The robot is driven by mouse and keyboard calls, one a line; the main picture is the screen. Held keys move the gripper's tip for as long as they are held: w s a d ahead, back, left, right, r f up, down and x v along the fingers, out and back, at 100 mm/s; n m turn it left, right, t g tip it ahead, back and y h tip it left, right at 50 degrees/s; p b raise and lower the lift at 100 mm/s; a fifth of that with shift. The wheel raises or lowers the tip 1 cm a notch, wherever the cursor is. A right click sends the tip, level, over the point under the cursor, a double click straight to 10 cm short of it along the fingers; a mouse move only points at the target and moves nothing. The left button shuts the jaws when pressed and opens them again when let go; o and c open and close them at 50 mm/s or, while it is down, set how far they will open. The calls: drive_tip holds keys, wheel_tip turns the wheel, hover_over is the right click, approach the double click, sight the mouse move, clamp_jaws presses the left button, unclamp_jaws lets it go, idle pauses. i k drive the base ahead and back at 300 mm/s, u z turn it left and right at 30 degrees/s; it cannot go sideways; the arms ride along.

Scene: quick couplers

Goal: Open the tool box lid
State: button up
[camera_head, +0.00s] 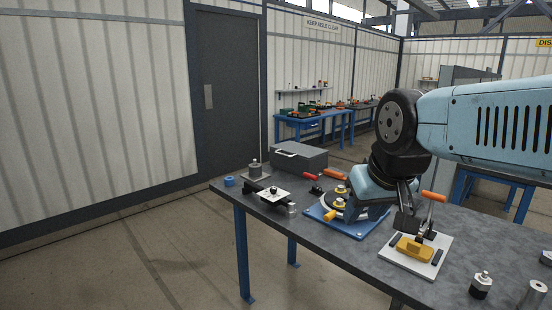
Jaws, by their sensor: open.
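The grey tool box (301,158) stands at the far left part of the workbench, with a pale handle on its front side. Its lid looks shut. My gripper (408,217) hangs below my black wrist, well to the right of the tool box and nearer the camera. It is open and holds nothing that I can see. It is close to a toggle clamp with an orange handle; I cannot tell whether they touch. My arm partly hides the fingers.
A white plate (439,257) carries the clamp and a yellow block (414,248). A blue base plate (348,228) with yellow-topped fittings lies between my gripper and the tool box. Red-handled tools (334,174) lie beside the box. Metal fittings stand at the front right.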

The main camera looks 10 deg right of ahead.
sight(305, 151)
drive_tip(key=z, duration=0.1)
drive_tip(key=i, duration=0.95)
drive_tip(key=u, duration=0.05)
